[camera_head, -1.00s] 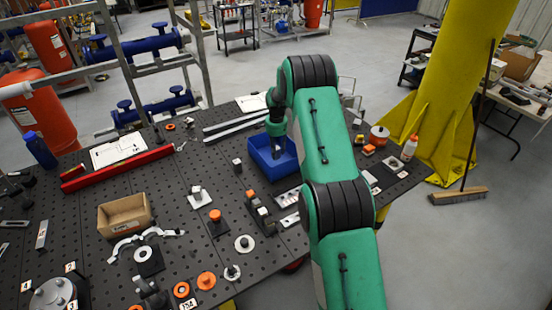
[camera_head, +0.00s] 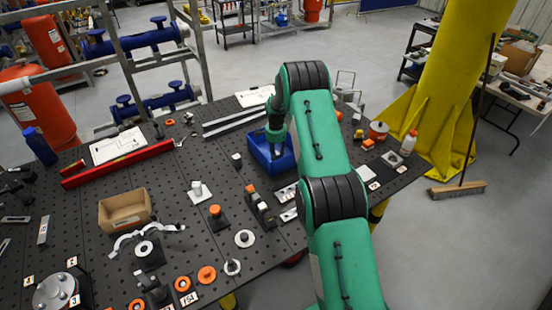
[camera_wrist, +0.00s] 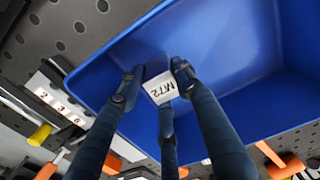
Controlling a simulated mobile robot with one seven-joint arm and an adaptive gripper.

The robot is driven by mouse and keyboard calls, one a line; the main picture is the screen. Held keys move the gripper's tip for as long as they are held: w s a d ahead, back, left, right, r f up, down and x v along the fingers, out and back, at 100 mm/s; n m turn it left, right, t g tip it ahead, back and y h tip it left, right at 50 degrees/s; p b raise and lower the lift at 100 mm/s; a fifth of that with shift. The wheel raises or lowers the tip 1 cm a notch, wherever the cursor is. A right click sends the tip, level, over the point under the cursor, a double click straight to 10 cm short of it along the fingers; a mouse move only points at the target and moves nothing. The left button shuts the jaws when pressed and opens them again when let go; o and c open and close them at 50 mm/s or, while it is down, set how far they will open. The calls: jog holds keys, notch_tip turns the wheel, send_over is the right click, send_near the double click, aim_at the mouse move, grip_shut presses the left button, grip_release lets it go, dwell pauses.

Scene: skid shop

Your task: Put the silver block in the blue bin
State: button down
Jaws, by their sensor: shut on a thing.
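The blue bin (camera_head: 286,163) stands on the dark perforated table, and its inside fills much of the wrist view (camera_wrist: 225,45). My gripper (camera_head: 277,153) points down into the bin's opening. In the wrist view its dark fingers (camera_wrist: 156,77) are shut on the silver block (camera_wrist: 160,88), whose pale face carries a printed label reading like "M72". The block is over the bin's inside, near one wall. I cannot tell whether it touches the bin floor. In the head view the block is hidden by the gripper and bin.
A cardboard box (camera_head: 125,210), a red bar (camera_head: 118,164) and several small fixtures with orange and metal parts stand to the left and front of the bin. Metal rails (camera_head: 233,122) lie just behind it. A yellow column (camera_head: 440,90) rises at the right.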

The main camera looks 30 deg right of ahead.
jog(key=shift+f, duration=0.7)
jog(key=shift+f, duration=0.1)
jog(key=c, duration=1.2)
grip_release()
jog(key=shift+r+b, duration=0.65)
jog(key=shift+r, duration=5.45)
